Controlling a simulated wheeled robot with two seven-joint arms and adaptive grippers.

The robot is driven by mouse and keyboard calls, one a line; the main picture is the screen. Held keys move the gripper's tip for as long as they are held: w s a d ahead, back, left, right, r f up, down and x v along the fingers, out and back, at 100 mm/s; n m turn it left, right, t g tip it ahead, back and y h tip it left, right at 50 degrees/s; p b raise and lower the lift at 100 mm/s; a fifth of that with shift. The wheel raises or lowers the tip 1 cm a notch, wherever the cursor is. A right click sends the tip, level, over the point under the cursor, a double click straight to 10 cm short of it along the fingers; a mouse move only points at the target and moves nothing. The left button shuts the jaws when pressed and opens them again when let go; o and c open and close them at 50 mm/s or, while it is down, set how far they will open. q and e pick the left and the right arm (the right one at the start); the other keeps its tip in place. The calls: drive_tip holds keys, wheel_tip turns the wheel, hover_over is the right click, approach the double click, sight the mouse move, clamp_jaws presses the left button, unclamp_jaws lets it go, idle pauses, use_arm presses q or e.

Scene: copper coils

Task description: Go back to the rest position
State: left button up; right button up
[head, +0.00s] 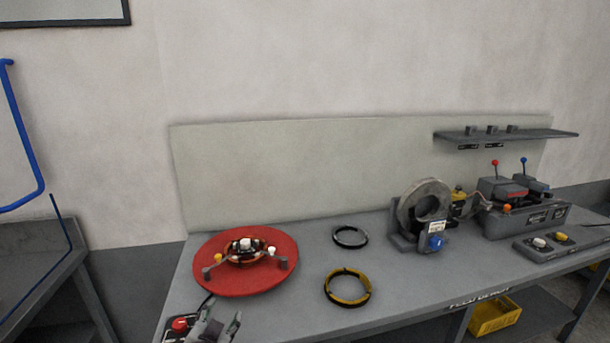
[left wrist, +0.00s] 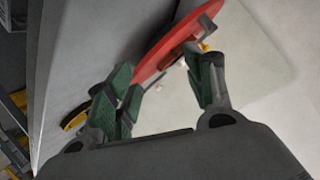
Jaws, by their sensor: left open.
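My left gripper (head: 218,328) is at the bottom left of the head view, over the front edge of the grey workbench (head: 300,300). In the left wrist view its green-padded fingers (left wrist: 165,88) are spread apart with nothing between them. A red round plate (head: 240,286) lies on the bench beyond the gripper, with a copper coil (head: 243,248) and a white knob at its middle. The red plate also shows in the left wrist view (left wrist: 172,45), past the fingers and apart from them. My right gripper is in neither view.
A grey coil stand (head: 404,236) and a lever machine (head: 525,215) stand farther right. A red button box (head: 179,325) sits beside the left gripper. A yellow bin (head: 494,316) is below.

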use_arm(q)
drive_tip(key=s+a+f+n+g+h, duration=0.1)
drive_tip(key=s+f+n+g, duration=0.1)
drive_tip(key=s+f+g, duration=0.6)
drive_tip(key=s+f+n+g, duration=0.15)
drive_tip(key=s+f, duration=0.45)
drive_tip(key=s, duration=0.6)
wheel_tip(320, 180, down, 33)
drive_tip(key=s+a+g, duration=0.2)
drive_tip(key=s, duration=0.1)
drive_tip(key=s+a+f, duration=0.3)
drive_tip(key=s+f, duration=0.7)
drive_tip(key=s+a+f, duration=0.3)
drive_tip(key=s+f, duration=0.6)
drive_tip(key=s, duration=0.1)
drive_tip(key=shift+s+f+m+g+y, duration=0.3)
drive_tip(key=shift+s+f+m+g, duration=0.05)
drive_tip(key=shift+f+m, duration=0.1)
